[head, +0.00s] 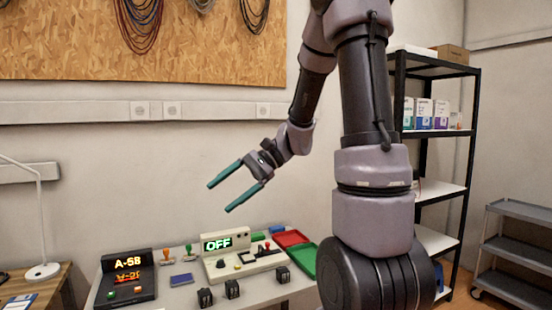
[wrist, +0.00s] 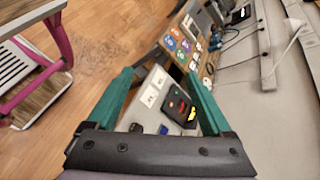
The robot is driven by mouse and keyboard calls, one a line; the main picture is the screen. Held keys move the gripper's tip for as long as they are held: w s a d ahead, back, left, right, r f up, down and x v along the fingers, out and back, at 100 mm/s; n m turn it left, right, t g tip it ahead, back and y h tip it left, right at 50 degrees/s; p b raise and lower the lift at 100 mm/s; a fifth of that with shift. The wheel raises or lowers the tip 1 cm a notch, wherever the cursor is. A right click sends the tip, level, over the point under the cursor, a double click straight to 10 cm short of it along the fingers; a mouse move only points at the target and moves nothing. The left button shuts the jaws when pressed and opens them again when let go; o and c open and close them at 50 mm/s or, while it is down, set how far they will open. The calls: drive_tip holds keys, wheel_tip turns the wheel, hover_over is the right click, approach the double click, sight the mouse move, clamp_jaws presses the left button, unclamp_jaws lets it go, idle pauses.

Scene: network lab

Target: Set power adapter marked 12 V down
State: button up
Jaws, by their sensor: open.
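My gripper (head: 219,198) is open and empty, held in the air above the table (head: 186,297) and in front of the wall. Three small black power adapters stand along the table's front: a left one (head: 205,297), a middle one (head: 232,289) and a right one (head: 283,274). Their markings are too small to read, so I cannot tell which is marked 12 V. None is between my fingers.
A red tray (head: 290,238) and a green tray (head: 304,260) are at the right. A black shelf (head: 433,130) stands right.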

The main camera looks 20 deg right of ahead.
drive_tip(key=s+d+r+n+t+h, duration=0.5)
drive_tip(key=s+d+r+t+h, duration=0.2)
drive_tip(key=s+d+r+h, duration=0.1)
drive_tip(key=shift+s+d+r+t+h, duration=0.3)
drive_tip(key=shift+s+r+h, duration=0.4)
drive_tip(key=shift+s, duration=0.55)
